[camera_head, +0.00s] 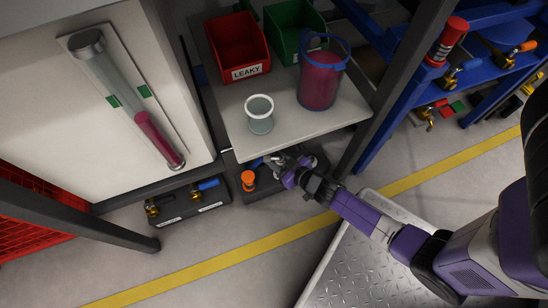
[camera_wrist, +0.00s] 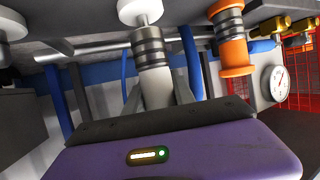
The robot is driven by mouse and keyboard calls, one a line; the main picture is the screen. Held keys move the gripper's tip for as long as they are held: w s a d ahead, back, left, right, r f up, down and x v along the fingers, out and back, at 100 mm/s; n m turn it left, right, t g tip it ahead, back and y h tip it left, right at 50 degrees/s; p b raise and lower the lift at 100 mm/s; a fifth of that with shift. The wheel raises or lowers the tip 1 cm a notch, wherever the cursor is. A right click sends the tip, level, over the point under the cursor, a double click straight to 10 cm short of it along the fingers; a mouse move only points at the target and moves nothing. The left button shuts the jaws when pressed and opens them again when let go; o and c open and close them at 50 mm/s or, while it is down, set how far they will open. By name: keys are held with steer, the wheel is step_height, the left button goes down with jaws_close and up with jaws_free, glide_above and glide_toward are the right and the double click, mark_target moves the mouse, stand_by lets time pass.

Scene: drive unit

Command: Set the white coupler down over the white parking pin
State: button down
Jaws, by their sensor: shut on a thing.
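My gripper (camera_wrist: 160,92) is shut on the white coupler (camera_wrist: 157,84), a white body with grey bands, between its two dark fingers. The white parking pin (camera_wrist: 140,12), with a wide disc and narrow stem, is in line with the coupler's banded end in the wrist view. A short piece of stem shows between disc and bands, so the coupler is not flush with the disc. I cannot tell how far the stem reaches inside. In the head view my gripper (camera_head: 285,169) is at the low dark tray under the shelf; the coupler is hard to make out there.
An orange coupler (camera_wrist: 235,50) stands beside the white one; it also shows in the head view (camera_head: 248,180). Brass valves (camera_wrist: 268,30) and a gauge (camera_wrist: 278,83) are near it. The shelf (camera_head: 290,125) above carries a cup (camera_head: 260,115) and a pink-filled vessel (camera_head: 320,82).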

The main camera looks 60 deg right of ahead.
steer(key=shift+f, duration=0.1)
stand_by(0.3)
steer(key=shift+f+b, duration=0.3)
steer(key=shift+b, duration=0.1)
steer(key=shift+f, duration=0.35)
stand_by(0.6)
steer(key=c, duration=1)
jaws_free()
steer(key=shift+o, duration=0.2)
steer(key=shift+s, duration=0.1)
